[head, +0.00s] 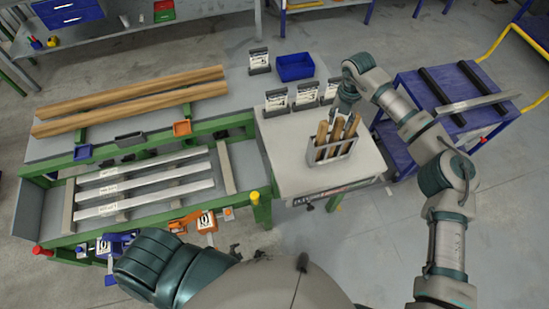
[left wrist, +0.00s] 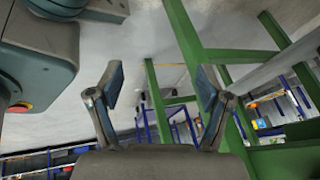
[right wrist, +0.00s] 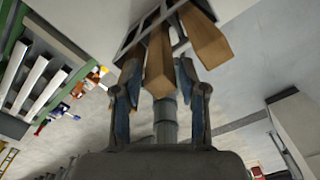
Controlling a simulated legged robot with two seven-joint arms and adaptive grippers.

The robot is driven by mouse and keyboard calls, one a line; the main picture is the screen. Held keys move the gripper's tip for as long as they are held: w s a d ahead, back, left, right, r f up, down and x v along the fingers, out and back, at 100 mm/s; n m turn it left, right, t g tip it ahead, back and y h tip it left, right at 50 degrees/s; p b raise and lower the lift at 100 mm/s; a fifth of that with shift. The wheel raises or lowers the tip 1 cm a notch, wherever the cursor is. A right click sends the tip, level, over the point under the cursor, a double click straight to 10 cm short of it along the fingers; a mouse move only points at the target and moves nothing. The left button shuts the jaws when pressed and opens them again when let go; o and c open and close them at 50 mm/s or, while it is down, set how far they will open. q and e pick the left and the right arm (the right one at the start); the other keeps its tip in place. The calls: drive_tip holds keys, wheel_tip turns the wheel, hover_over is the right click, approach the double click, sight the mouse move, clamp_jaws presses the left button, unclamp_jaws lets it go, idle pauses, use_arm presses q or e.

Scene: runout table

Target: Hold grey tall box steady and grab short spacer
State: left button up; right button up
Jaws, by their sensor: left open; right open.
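The grey tall box (head: 325,158) stands upright near the right front of the white worktop, with several wooden spacers (head: 337,130) rising from it. Which is the short spacer I cannot tell. My right gripper (head: 346,97) is at the far side of the box, partly hidden by its arm. In the right wrist view it (right wrist: 158,78) is open, with the end of a wooden spacer (right wrist: 160,62) between or just before its fingers; contact is unclear. The box (right wrist: 150,20) shows behind. My left gripper (left wrist: 160,82) is open and empty, away from the box.
Several small black-and-white holders (head: 305,95) and a blue bin (head: 295,67) stand behind the box. Long wooden beams (head: 130,100) and metal bars (head: 145,188) lie on the green-framed table to the left. A blue cart (head: 445,105) stands at right.

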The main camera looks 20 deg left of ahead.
use_arm(q)
drive_tip(key=w+d+r+m+t+h, duration=0.2)
drive_tip(key=w+d+r+m+h, duration=0.25)
drive_tip(key=r, duration=0.45)
drive_tip(key=w+d+r+m+t+h, duration=0.1)
drive_tip(key=w+d+r+m+t, duration=0.2)
drive_tip(key=w+r+m, duration=0.5)
drive_tip(key=w+d+r+m+t+h, duration=0.2)
drive_tip(key=w+d+r+m+h, duration=0.15)
drive_tip(key=r, duration=0.55)
drive_tip(key=m+g+h, duration=0.2)
drive_tip(key=m+h, duration=0.2)
drive_tip(key=m, duration=1.8)
approach(318, 150)
drive_tip(key=w+d+f, duration=0.1)
drive_tip(key=w+d, duration=0.1)
drive_tip(key=w, duration=0.1)
drive_tip(key=w+d+f, duration=0.2)
drive_tip(key=w+d, duration=0.1)
drive_tip(key=w+d+f, duration=0.2)
drive_tip(key=w+d, duration=0.1)
drive_tip(key=shift+w+f, duration=0.2)
drive_tip(key=shift+w, duration=0.05)
drive_tip(key=c, duration=1.3)
